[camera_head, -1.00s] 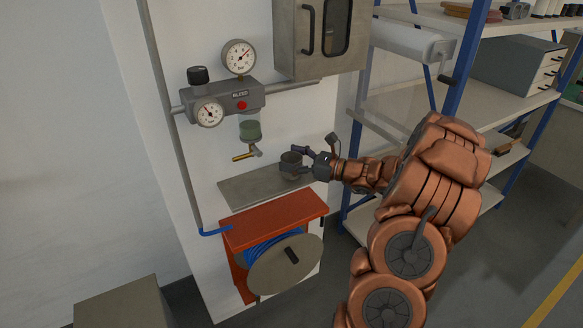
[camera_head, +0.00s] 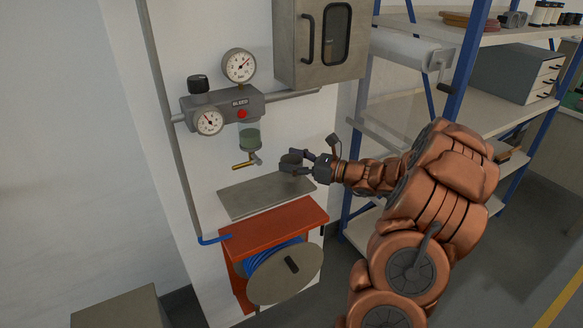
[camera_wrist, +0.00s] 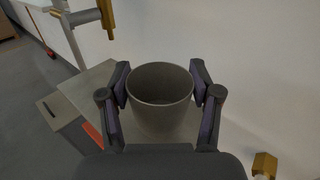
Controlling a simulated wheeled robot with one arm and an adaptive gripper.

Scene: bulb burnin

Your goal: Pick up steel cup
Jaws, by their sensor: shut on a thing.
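The steel cup (camera_wrist: 160,110) is a plain grey, open-topped cup seen upright and empty in the wrist view. My gripper (camera_wrist: 160,92) has a finger on each side of it and is shut on it. In the head view, the cup (camera_head: 291,160) shows small and dark at the end of my gripper (camera_head: 299,162), over the right end of a grey shelf (camera_head: 262,189). The fingers cover part of the cup there. I cannot tell exactly how far its base is above the shelf.
A regulator (camera_head: 240,102) with gauges, a bowl and a brass tap (camera_head: 243,165) hangs left of the cup. A grey cabinet (camera_head: 290,40) is above. An orange hose reel bracket (camera_head: 270,226) is below. Blue-post shelving (camera_head: 470,60) stands at right.

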